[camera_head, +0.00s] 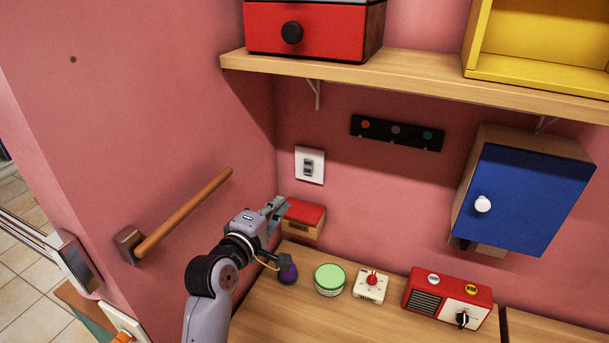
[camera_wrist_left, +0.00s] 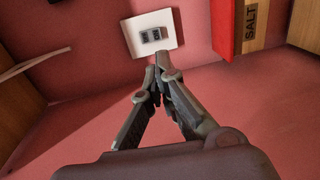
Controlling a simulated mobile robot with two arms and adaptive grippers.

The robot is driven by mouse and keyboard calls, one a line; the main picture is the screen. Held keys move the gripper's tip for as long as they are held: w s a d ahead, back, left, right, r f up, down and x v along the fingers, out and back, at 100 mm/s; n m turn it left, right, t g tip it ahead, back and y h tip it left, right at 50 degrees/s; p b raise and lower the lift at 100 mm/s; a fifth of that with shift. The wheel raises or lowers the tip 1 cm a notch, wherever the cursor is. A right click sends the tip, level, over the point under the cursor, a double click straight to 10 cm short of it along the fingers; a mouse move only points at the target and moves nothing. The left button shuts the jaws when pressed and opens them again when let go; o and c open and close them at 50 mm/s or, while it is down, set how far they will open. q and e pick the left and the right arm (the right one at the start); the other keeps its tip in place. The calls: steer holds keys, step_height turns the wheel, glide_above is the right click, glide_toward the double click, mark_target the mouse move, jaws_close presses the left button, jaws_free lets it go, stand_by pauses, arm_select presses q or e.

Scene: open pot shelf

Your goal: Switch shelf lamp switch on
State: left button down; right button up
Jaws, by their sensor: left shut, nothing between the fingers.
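A white wall switch plate (camera_head: 309,164) with a small grey switch is on the pink back wall, under the wooden shelf. The wrist view shows the plate (camera_wrist_left: 151,33) up close, with a grey two-part switch in its middle. I cannot tell which way the switch is set. My left gripper (camera_head: 277,205) is shut and empty, below and left of the plate in the head view. In the wrist view its closed fingertips (camera_wrist_left: 161,62) lie just below the switch, overlapping the plate's lower edge. I cannot tell if they touch it. My right gripper is not in view.
A red-lidded salt box (camera_head: 304,218) is close beside my left gripper. A wooden rail (camera_head: 185,212) juts from the left wall. A green-lidded jar (camera_head: 329,280), a white timer (camera_head: 371,285) and a red radio (camera_head: 448,298) stand on the counter. A blue-doored cabinet (camera_head: 525,200) hangs right.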

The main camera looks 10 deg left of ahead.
arm_select(q)
steer(key=p, duration=0.2)
glide_toward(308, 172)
steer(key=p+x, duration=0.1)
steer(key=x, duration=0.4)
steer(key=shift+w+a+f, duration=0.1)
steer(key=shift+w+f, duration=0.1)
steer(key=shift+w, duration=0.15)
steer(key=shift+w+f+p, duration=0.15)
steer(key=shift+w+p, duration=0.3)
steer(key=shift+w, duration=0.25)
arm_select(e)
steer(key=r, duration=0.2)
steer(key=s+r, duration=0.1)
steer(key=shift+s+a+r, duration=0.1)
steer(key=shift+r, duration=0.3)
arm_select(q)
steer(key=shift+f, duration=0.1)
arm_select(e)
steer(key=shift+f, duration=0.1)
